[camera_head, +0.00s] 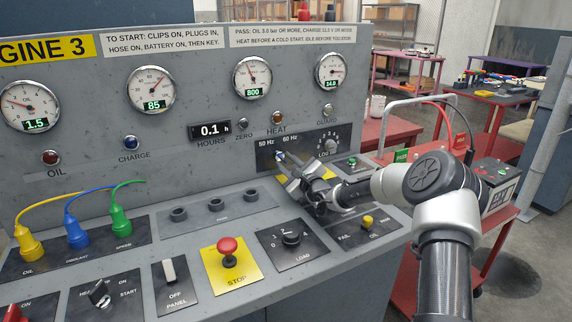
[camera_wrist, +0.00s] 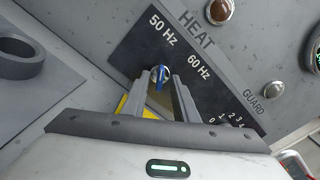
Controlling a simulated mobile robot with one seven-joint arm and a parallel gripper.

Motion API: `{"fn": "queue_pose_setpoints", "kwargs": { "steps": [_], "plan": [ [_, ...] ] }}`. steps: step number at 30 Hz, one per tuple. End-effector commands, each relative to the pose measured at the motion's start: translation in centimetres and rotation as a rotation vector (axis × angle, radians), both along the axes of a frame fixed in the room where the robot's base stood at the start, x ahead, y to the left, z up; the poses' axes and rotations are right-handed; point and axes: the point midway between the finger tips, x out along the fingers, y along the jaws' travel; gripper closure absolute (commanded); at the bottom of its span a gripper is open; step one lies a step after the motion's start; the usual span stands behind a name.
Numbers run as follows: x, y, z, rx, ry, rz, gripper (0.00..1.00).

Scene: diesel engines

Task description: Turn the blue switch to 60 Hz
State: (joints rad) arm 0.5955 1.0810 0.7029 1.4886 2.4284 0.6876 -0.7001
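The blue switch (camera_wrist: 160,74) sits on a dark plate (camera_wrist: 140,50) below the labels "50 Hz" and "60 Hz". In the head view only a small bit of the blue switch (camera_head: 279,156) shows at the tip of my gripper (camera_head: 288,165). In the wrist view the fingers of my gripper (camera_wrist: 163,84) stand apart, one on each side of the switch, with a gap between them. I cannot tell whether the fingertips touch it. The switch's exact pointing is too small to tell.
Below are the red STOP button (camera_head: 229,252) and LOAD knob (camera_head: 291,239). Plugs with yellow, blue and green cables stand at left. A red cart (camera_head: 400,255) stands at right.

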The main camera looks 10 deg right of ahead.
Motion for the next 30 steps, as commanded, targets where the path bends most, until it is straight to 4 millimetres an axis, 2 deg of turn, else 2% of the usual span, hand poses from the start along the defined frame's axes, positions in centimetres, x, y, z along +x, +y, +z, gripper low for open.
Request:
{"fn": "queue_pose_setpoints", "kwargs": {
  "steps": [8,13,14,23,30],
  "plan": [
    [0.21,0.11,0.04,0.000,-0.001,0.001,0.73],
    [0.20,0.10,0.04,0.000,-0.001,0.001,0.99],
    [0.19,0.09,0.03,0.000,-0.001,0.001,1.00],
    [0.18,0.08,0.10,0.017,0.006,0.000,1.00],
    [0.17,0.13,0.26,0.114,0.037,0.001,1.00]
  ]
}}
